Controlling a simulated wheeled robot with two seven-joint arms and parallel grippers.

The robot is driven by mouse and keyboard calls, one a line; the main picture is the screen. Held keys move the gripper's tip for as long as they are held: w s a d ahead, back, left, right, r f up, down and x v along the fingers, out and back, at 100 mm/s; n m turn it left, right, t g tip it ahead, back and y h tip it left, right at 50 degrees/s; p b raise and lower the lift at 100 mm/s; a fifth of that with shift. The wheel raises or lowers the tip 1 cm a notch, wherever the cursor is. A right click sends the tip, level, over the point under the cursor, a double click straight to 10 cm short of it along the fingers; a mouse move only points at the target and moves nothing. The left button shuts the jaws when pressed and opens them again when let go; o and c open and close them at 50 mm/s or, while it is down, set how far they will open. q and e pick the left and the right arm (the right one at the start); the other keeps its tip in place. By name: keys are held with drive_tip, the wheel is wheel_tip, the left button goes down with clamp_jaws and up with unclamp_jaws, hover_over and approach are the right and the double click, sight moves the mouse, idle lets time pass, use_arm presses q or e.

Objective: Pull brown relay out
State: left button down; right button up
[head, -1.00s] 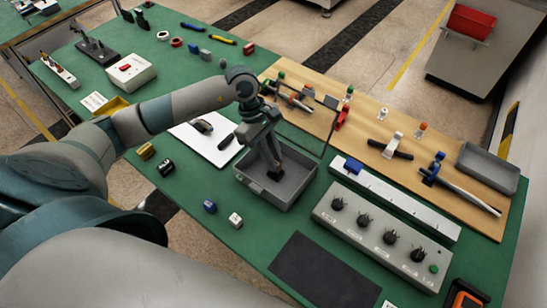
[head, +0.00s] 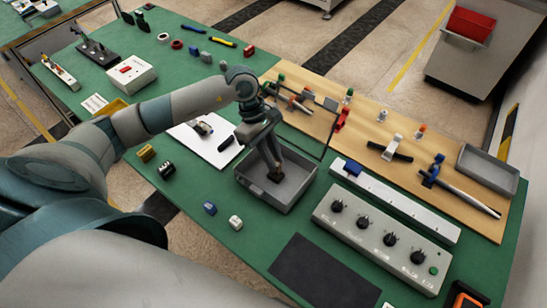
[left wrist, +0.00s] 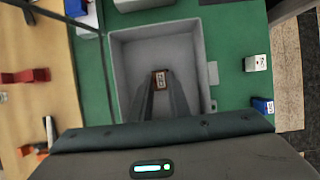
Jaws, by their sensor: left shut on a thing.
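My left gripper (head: 276,174) points down into a grey open bin (head: 247,188) on the green bench. Its fingers are shut on a small brown relay (left wrist: 160,79) with a pale label, which shows between the fingertips in the left wrist view. The relay is inside the bin walls, low over the bin floor; I cannot tell whether it touches the floor. In the head view the fingers mostly hide it. The rest of the bin looks empty. My right gripper is not in view.
A white plate (head: 197,145) with dark parts lies left of the bin. A grey knob panel (head: 380,240) and a white rail (head: 400,203) are at the right. A blue block (head: 210,208) and a white block (head: 235,222) lie in front. A dark mat (head: 320,272) lies nearer.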

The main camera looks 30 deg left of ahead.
sight(279, 165)
use_arm(q)
drive_tip(key=shift+r+p, duration=0.3)
drive_tip(key=shift+r, duration=1.4)
